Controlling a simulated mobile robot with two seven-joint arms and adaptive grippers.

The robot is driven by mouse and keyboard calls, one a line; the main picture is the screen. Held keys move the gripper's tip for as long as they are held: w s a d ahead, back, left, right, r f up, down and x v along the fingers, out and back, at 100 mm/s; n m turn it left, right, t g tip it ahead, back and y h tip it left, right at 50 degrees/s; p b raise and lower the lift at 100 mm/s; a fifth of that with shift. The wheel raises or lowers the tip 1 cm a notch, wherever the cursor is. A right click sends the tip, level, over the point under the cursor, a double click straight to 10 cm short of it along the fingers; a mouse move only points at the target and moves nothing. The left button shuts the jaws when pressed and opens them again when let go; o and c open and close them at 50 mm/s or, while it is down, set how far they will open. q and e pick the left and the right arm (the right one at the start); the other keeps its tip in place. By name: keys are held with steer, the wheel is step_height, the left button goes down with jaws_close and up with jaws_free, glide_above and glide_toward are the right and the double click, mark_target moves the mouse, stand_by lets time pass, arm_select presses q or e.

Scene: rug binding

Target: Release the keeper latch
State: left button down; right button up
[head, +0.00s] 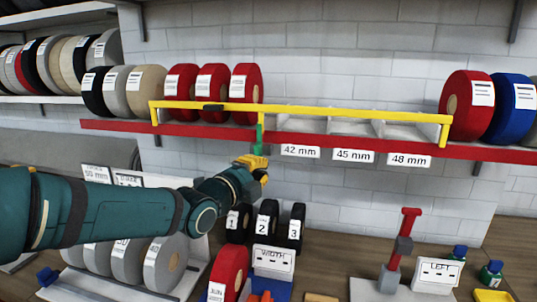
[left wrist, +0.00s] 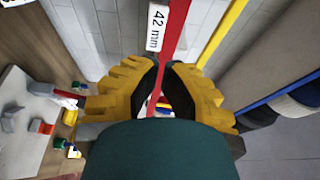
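A yellow keeper bar (head: 330,112) runs along the front of the red-edged shelf. A small upright green piece (head: 259,138), which looks like the keeper latch, stands near the bar by the last red roll. In the left wrist view the yellow fingers (left wrist: 162,78) are apart, with the red shelf edge showing through a narrow gap and nothing visibly held. My right gripper is out of view.
Red rolls (head: 214,92) stand behind the bar, left of empty slots labelled 42, 45 and 48 mm. A red-handled stand (head: 404,240) and small bottles (head: 491,272) are on the bench at right. Numbered black rolls (head: 266,220) stand below my gripper.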

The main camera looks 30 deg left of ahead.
mark_target(258, 153)
arm_select(q)
steer(key=w+a+p, duration=0.2)
steer(key=w, duration=0.7)
steer(key=shift+w+a, duration=0.15)
steer(key=shift+a, duration=0.25)
steer(key=shift+f, duration=0.1)
